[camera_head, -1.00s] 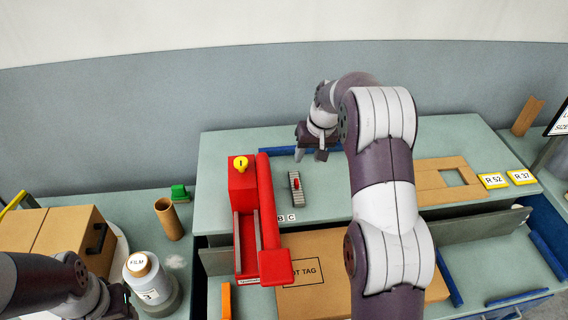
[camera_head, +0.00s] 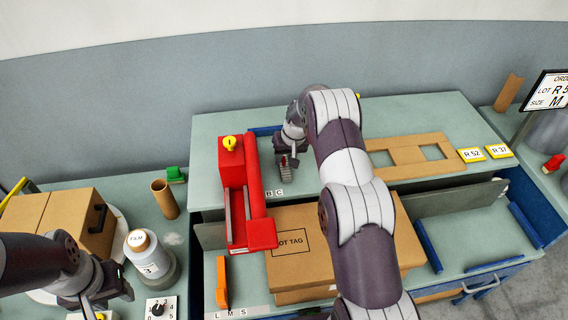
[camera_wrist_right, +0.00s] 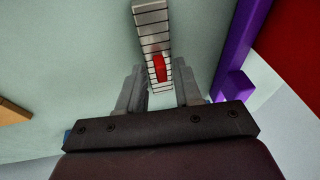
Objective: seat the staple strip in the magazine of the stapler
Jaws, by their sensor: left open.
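The red stapler (camera_head: 225,165) stands left of centre in the head view, with a yellow knob (camera_head: 229,143) at its far end. Its red top arm (camera_head: 254,190) lies swung aside to the right, and the long magazine channel (camera_head: 236,212) is exposed. The grey segmented staple strip (camera_wrist_right: 151,22), with a red mark, lies on the bench to the right of the stapler. My right gripper (camera_wrist_right: 160,88) is open around the strip's near end, with gaps on both sides; it partly hides the strip in the head view. My left gripper (camera_head: 98,308) is open at the lower left, its fingers partly cut off.
A cardboard box labelled "LOT TAG" (camera_head: 290,265) stands in front of the stapler's right side. A cardboard frame (camera_head: 408,157) lies to the right.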

